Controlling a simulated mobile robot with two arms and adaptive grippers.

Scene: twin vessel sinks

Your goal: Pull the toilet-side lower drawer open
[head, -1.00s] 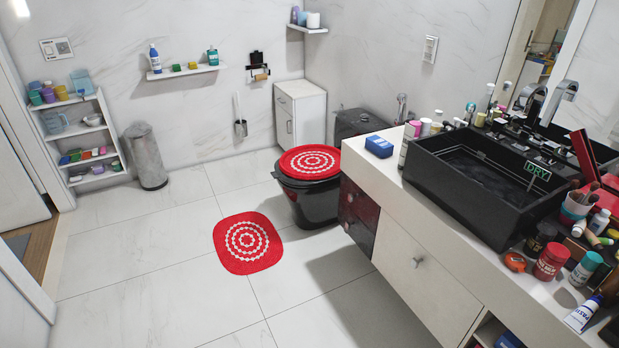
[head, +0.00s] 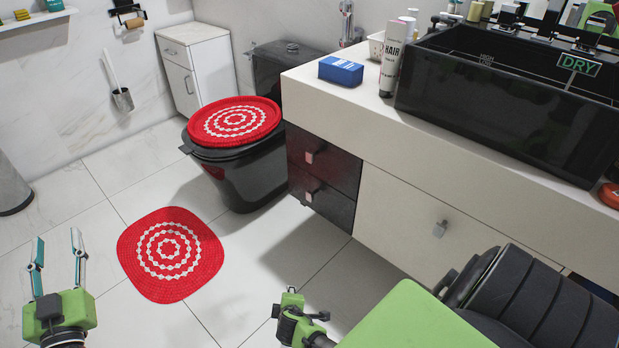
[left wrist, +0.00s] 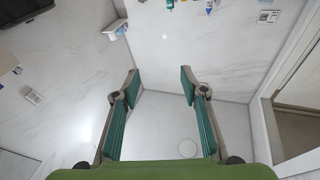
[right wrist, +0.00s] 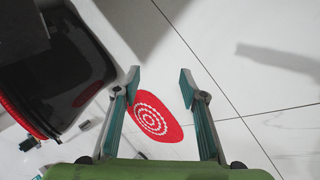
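The toilet-side lower drawer (head: 325,199) is dark, below a matching upper drawer (head: 318,157) at the toilet end of the white counter. It looks shut, with a small square pinkish knob (head: 309,196). My left gripper (head: 58,245) is open and empty at the lower left of the head view, well away from the drawer; its spread fingers also show in the left wrist view (left wrist: 160,82). My right gripper is open and empty in the right wrist view (right wrist: 160,82), over the floor. In the head view my right arm comes in at the bottom, its fingers not clear.
The black toilet (head: 240,175) with a red patterned lid cover (head: 236,122) stands left of the drawers. A red mat (head: 200,240) lies on the open tiled floor. A white cabinet door (head: 400,215) adjoins the drawers. A blue box (head: 341,71) sits on the counter.

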